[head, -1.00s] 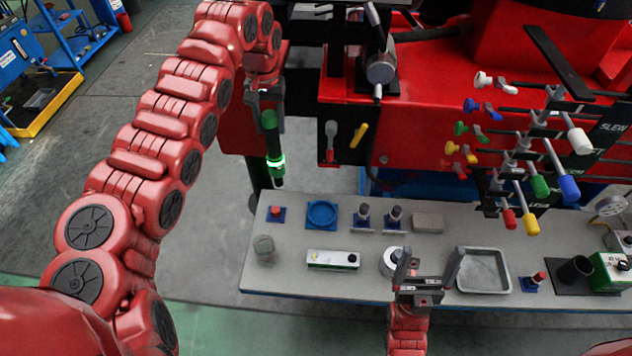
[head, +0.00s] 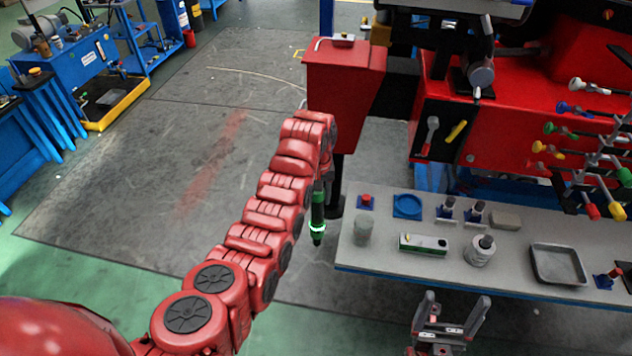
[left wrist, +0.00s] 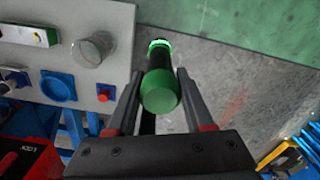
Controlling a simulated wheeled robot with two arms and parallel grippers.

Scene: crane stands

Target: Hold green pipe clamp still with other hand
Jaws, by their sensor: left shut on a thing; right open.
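My left gripper (head: 320,168) is shut on a green and black cylinder (head: 317,210) with a glowing green ring near its lower end. It hangs nearly upright above the floor, left of the bench. In the left wrist view the cylinder's green rounded end (left wrist: 160,92) sits between the two fingers of that gripper (left wrist: 156,76). No other green thing that looks like a pipe clamp shows, and I cannot tell whether this cylinder is the clamp. My right gripper (head: 455,301) is open and empty, in front of the bench's front edge in the head view.
A red machine with coloured levers stands behind. Floor at left is clear.

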